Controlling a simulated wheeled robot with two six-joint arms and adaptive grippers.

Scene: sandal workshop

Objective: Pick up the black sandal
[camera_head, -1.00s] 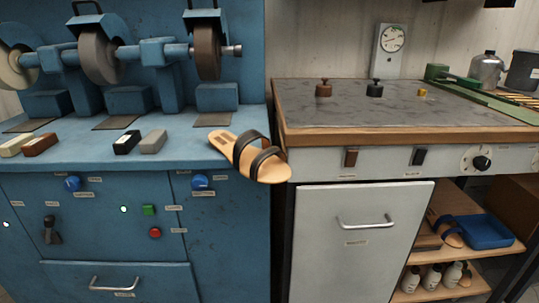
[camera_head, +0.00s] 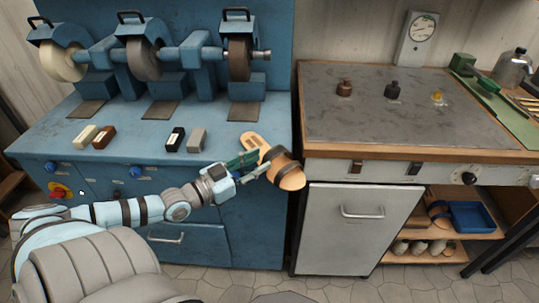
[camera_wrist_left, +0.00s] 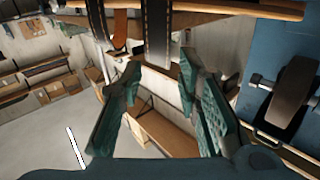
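The black sandal, with a tan sole (camera_head: 292,178) and dark straps, lies at the front right corner of the blue bench, its near end overhanging the edge. My left gripper (camera_head: 262,164) reaches in from the left at the sandal's strap area and hides part of it. In the left wrist view its two teal fingers (camera_wrist_left: 160,64) are spread apart. A dark strap of the sandal (camera_wrist_left: 158,30) shows ahead, in line with the gap between the fingertips. I cannot tell whether the fingers touch it. My right gripper is not in view.
Several small blocks (camera_head: 197,139) lie on the blue bench (camera_head: 120,180), below the grinding wheels (camera_head: 145,58). To the right stands a grey-topped table (camera_head: 400,110) with small knobbed pieces. A blue tray (camera_head: 472,216) sits on a lower shelf.

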